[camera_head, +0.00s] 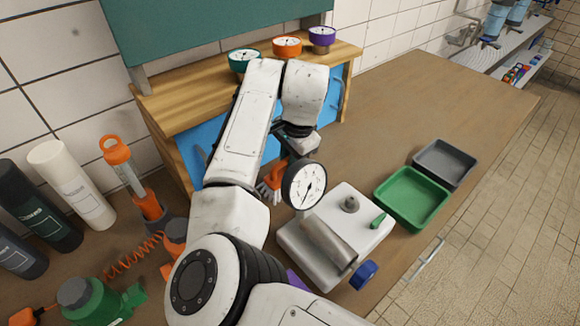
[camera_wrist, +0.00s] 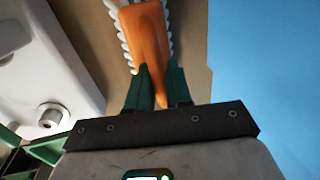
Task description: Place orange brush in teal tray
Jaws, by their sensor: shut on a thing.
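The orange brush (camera_wrist: 150,38) with pale bristles is held by its handle between the dark green fingers of my gripper (camera_wrist: 157,84) in the wrist view. In the head view the brush (camera_head: 270,186) hangs below my gripper (camera_head: 281,160), partly hidden by my arm and a dial gauge. The tray (camera_head: 411,198), green to teal in colour, lies empty on the bench to the right of my gripper, well apart from it.
A grey tray (camera_head: 446,163) adjoins the green one. A pale machine block (camera_head: 335,235) with a cylinder and blue knob stands between my gripper and the trays. A white-faced gauge (camera_head: 305,186) stands close by.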

